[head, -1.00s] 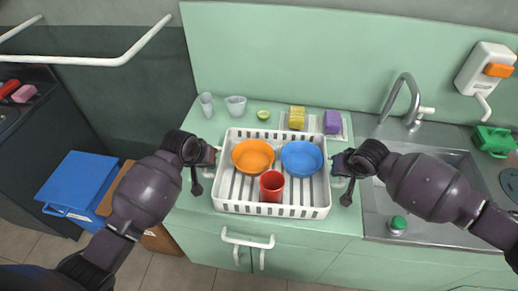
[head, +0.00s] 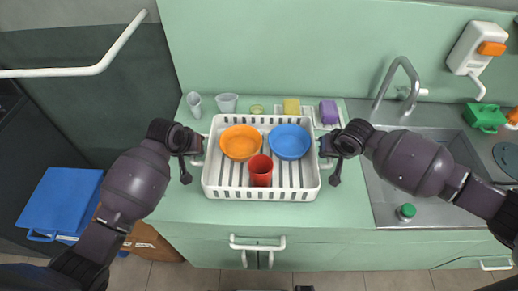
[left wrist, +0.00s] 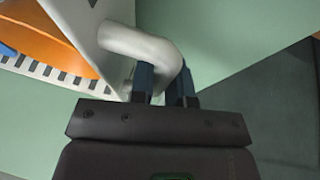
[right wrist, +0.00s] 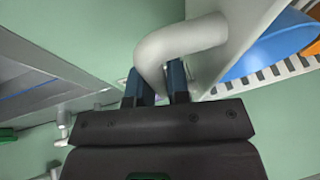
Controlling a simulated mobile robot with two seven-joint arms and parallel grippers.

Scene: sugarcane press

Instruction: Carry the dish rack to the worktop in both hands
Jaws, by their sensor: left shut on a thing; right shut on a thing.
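The white dish rack (head: 262,194) is over the green worktop (head: 350,212), roughly level. I cannot tell whether its base touches the surface. It holds an orange bowl (head: 240,142), a blue bowl (head: 290,141) and an upright red cup (head: 261,171). My left gripper (head: 197,148) is shut on the rack's left handle (left wrist: 140,45). My right gripper (head: 326,150) is shut on its right handle (right wrist: 180,42). Each handle shows between the fingers in its wrist view.
Behind the rack stand two clear cups (head: 194,103), a small green-yellow dish (head: 256,108), a yellow sponge (head: 291,106) and a purple block (head: 328,112). The sink (head: 420,180) and tap (head: 400,78) are to the right. A blue-lidded bin (head: 62,200) stands at the lower left.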

